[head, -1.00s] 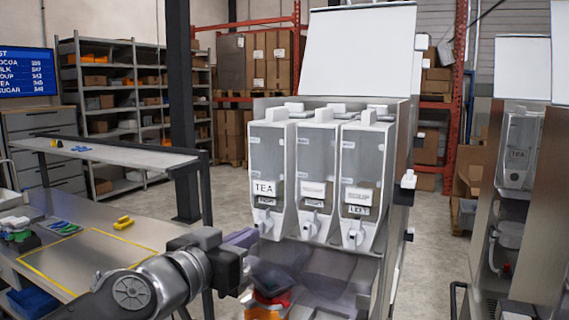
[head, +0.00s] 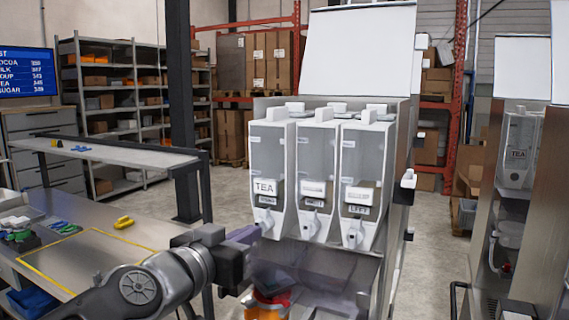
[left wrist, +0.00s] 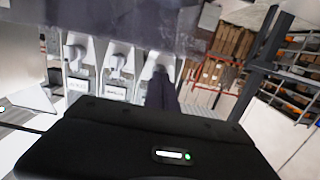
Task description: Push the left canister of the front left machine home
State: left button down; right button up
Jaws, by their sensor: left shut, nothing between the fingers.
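The front left machine (head: 400,165) holds three clear-fronted white canisters side by side. Its left canister (head: 268,155) carries a TEA label and has a white outlet knob low on its front. The middle canister (head: 316,155) and right canister (head: 360,155) stand beside it. My left gripper (head: 252,235) has its purple fingers shut and empty, close to the lower front of the left canister. In the left wrist view, the shut fingers (left wrist: 162,95) overlap the lower part of the left canister (left wrist: 160,66). Whether they touch it I cannot tell. My right gripper is out of view.
A raised white lid (head: 362,50) stands above the canisters. A red and orange object (head: 268,303) is below my left gripper. A workbench (head: 110,255) with a yellow block (head: 124,222) lies at the left. Another machine (head: 515,200) stands at the right.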

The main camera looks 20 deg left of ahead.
pick_arm(q)
jog(key=shift+w+d, duration=0.2)
jog(key=shift+w, duration=1.1)
jog(key=s+a+b, duration=0.1)
jog(key=s+b, duration=0.1)
jog(key=s, duration=0.6)
jog(key=shift+f, duration=0.1)
dwell(0.4)
